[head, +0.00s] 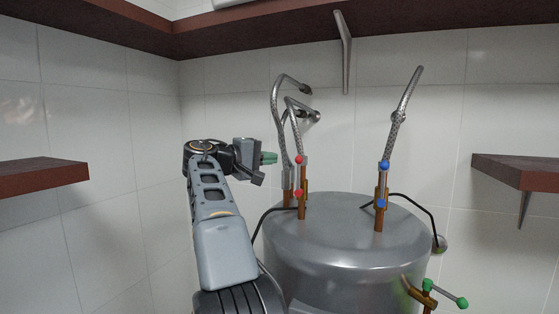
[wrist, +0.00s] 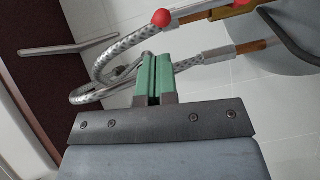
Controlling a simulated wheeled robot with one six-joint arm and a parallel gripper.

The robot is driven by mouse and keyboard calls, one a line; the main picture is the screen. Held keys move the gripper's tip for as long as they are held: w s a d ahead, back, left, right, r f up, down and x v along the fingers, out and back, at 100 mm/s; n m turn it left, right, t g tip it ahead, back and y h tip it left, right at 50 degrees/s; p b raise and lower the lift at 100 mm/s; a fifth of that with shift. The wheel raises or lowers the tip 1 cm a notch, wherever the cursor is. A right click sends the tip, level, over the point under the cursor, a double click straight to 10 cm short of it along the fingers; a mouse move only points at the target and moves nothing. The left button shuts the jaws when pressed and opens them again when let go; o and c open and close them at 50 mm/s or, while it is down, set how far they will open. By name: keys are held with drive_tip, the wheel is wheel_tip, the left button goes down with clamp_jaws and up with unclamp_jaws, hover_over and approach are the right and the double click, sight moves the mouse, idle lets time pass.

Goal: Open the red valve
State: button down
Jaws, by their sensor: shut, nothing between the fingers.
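The red valve (head: 299,178) sits on a copper pipe on top of the grey tank, its handle roughly upright with a red ball at each end. My gripper (head: 270,158) is just left of the upper red ball in the head view, with its green fingers pointing right. The wrist view shows the two green fingers (wrist: 153,78) side by side and shut, with nothing between them. I cannot tell whether the fingers touch the valve.
Braided hoses (head: 279,115) rise behind the red valve to the wall. A blue valve (head: 382,184) stands on the tank (head: 345,220) to the right, and a green-ended valve (head: 444,293) is low at right. Brown shelves (head: 40,176) stick out at both sides.

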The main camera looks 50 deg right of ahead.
drive_tip(key=shift+v, duration=2.5)
drive_tip(key=shift+r, duration=0.15)
drive_tip(key=w+a+f+n+t+y, duration=0.2)
drive_tip(key=w+f+t+y, duration=0.1)
drive_tip(key=f, duration=0.6)
drive_tip(key=w+a+f+n+t+y, duration=0.2)
drive_tip(key=w+a+f+t+y, duration=0.15)
drive_tip(key=f, duration=0.65)
drive_tip(key=s+a+f+t+y, duration=0.1)
drive_tip(key=s+a+f+y, duration=0.2)
drive_tip(key=a+f, duration=0.3)
drive_tip(key=s+a+f+t+y, duration=0.1)
drive_tip(key=s+a+f+y, duration=0.2)
drive_tip(key=a, duration=0.9)
drive_tip(key=s+a+f+n+t+y, duration=0.1)
drive_tip(key=s+a+f+t+y, duration=0.1)
drive_tip(key=s+a+f, duration=0.6)
drive_tip(key=shift+a+f+y, duration=0.5)
drive_tip(key=shift+f+y, duration=0.25)
drive_tip(key=shift+y, duration=0.1)
